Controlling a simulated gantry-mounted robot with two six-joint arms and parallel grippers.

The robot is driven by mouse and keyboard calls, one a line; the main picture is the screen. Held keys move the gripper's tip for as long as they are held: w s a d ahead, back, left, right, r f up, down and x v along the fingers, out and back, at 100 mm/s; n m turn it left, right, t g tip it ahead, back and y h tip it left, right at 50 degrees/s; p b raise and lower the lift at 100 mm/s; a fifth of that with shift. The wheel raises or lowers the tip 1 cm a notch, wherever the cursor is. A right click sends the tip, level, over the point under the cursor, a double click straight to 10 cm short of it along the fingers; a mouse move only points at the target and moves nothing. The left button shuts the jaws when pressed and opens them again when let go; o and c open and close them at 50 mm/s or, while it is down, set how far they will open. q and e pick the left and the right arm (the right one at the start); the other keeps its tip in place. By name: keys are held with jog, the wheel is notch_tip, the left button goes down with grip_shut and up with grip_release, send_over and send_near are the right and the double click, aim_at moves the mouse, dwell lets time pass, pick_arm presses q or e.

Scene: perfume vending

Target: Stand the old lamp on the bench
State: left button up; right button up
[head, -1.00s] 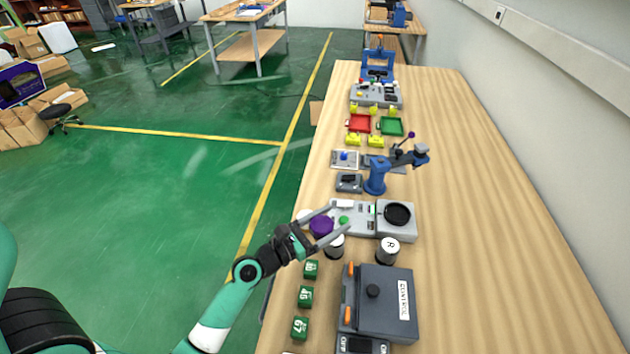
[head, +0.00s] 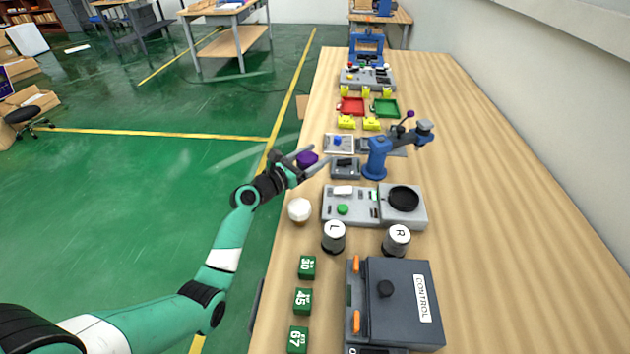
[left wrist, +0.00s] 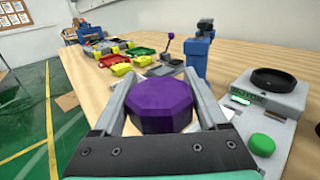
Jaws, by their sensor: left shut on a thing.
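A purple faceted piece (head: 307,159), which seems to be the old lamp, is held by my left gripper (head: 312,161). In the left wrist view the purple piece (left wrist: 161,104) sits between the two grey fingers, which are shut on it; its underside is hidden. In the head view it shows at the left edge of the wooden bench (head: 480,180), left of a small dark grey box (head: 345,168); its height above the bench is hard to tell. A white round globe (head: 299,210) rests near the bench's left edge. My right gripper is not in view.
A grey unit with a round black plate (head: 404,199) and green button (head: 342,209) stands mid-bench. Black-and-white canisters L (head: 333,237) and R (head: 396,240), green number cubes (head: 302,301) and a control box (head: 402,305) are nearer. A blue lever stand (head: 377,158) is beyond. The bench's right side is clear.

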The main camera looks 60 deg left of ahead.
pick_arm(q)
jog(key=a+f+b, duration=0.1)
jog(key=w+a+f, duration=0.1)
jog(key=f, duration=0.1)
jog(key=shift+f+b, duration=0.15)
jog(key=shift+b, duration=0.2)
jog(key=shift+w+a, duration=0.1)
jog(key=f+b, duration=0.3)
jog(key=shift+w+a+f, duration=0.15)
jog(key=shift+a+f, duration=0.05)
jog(key=shift+f, duration=0.1)
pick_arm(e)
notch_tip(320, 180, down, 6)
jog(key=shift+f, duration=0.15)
pick_arm(q)
jog(key=o, duration=1.1)
jog(key=shift+f, duration=0.1)
